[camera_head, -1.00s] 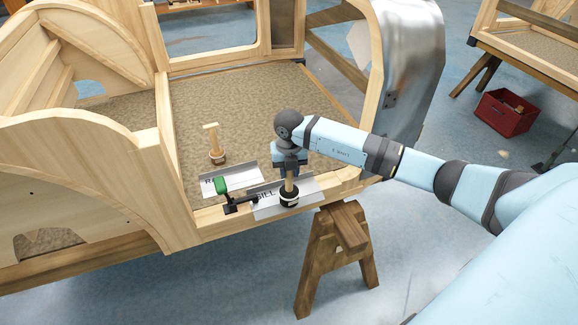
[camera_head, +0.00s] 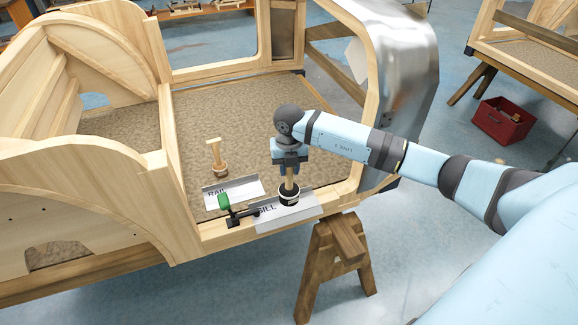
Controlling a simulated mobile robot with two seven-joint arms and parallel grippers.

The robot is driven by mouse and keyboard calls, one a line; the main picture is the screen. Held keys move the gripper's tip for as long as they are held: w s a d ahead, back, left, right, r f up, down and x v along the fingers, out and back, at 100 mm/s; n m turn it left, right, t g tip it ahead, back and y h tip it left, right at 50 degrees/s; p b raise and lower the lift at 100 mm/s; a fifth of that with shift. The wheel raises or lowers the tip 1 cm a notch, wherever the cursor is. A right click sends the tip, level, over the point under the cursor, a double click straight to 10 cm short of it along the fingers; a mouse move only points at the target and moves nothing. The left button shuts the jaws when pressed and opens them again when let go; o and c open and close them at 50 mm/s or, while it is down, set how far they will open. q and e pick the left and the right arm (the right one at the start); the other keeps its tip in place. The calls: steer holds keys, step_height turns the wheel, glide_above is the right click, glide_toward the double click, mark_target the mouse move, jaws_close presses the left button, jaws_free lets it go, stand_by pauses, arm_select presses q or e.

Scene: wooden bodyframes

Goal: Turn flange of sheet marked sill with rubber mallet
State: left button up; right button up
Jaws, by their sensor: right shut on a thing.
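The metal sheet marked SILL (camera_head: 296,212) lies on the front wooden rail of the bodyframe, with a bent-up flange along its back edge. A clamp with a green handle (camera_head: 224,201) sits at its left end. My right gripper (camera_head: 290,165) points down and is shut on the wooden handle of a mallet with a black head (camera_head: 289,194). The mallet head is at the sheet; I cannot tell whether it touches. My left gripper is not in view.
A sheet marked RAIL (camera_head: 236,191) lies behind and left of the sill sheet. A second mallet (camera_head: 218,160) stands on the brown floor panel (camera_head: 240,110). A wooden trestle (camera_head: 335,255) is below the rail. A red crate (camera_head: 503,120) stands far right.

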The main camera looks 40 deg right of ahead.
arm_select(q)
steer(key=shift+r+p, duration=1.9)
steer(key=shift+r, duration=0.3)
arm_select(e)
steer(key=s+a+r, duration=0.2)
steer(key=s+a, duration=0.2)
steer(key=s, duration=0.3)
steer(key=shift+s+a, duration=0.2)
steer(key=shift+a, duration=0.05)
